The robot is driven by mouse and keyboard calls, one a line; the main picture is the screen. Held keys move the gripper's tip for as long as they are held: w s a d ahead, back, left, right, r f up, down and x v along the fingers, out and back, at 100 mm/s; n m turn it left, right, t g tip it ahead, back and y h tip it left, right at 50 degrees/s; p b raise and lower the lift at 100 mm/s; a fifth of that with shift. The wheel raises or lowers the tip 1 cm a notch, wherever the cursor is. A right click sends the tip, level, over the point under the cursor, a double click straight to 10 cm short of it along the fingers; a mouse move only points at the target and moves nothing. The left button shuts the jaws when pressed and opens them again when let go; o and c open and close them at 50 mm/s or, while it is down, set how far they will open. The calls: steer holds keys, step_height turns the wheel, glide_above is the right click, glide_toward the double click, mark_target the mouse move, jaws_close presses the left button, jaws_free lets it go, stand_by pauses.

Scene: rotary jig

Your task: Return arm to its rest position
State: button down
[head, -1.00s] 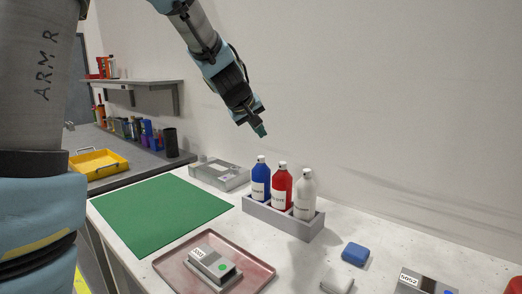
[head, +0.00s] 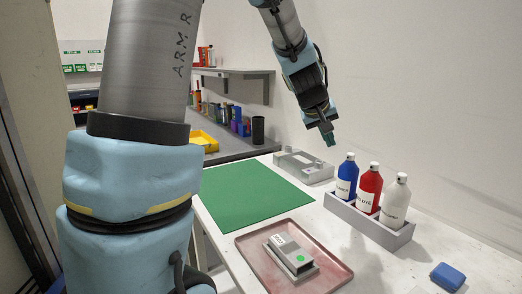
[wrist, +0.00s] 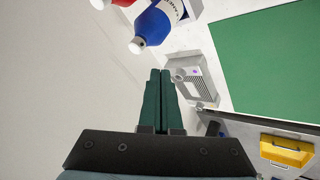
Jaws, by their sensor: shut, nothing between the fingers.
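My gripper (head: 328,138) is raised above the back of the white table, in front of the wall. Its green fingers (wrist: 158,100) are together in the wrist view, with nothing between them. A grey metal jig (head: 303,165) lies on the table below it, and it also shows in the wrist view (wrist: 193,88) just right of the fingertips. A grey rack (head: 370,229) right of my gripper holds a blue bottle (head: 346,178), a red bottle (head: 369,188) and a white bottle (head: 395,202), all upright.
A green mat (head: 255,195) lies flat on the table. A blue block (head: 447,277) lies at right. A yellow bin (head: 204,140) and a shelf (head: 235,72) are behind.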

steer(key=s+a+f+g+y, duration=0.1)
steer(key=s+a+f, duration=0.3)
steer(key=a, duration=0.5)
steer(key=s+a+f+g+y, duration=0.1)
steer(key=s+a+f, duration=0.3)
steer(key=a, duration=0.6)
steer(key=s+a+f+g+y, duration=0.1)
steer(key=s+a+f+y, duration=0.2)
steer(key=s+a, duration=0.4)
steer(key=a+f, duration=0.1)
steer(key=a, duration=0.2)
steer(key=shift+s+f+g+y, duration=0.25)
steer(key=shift+f+g+y, duration=0.05)
steer(key=shift+f+g, duration=0.1)
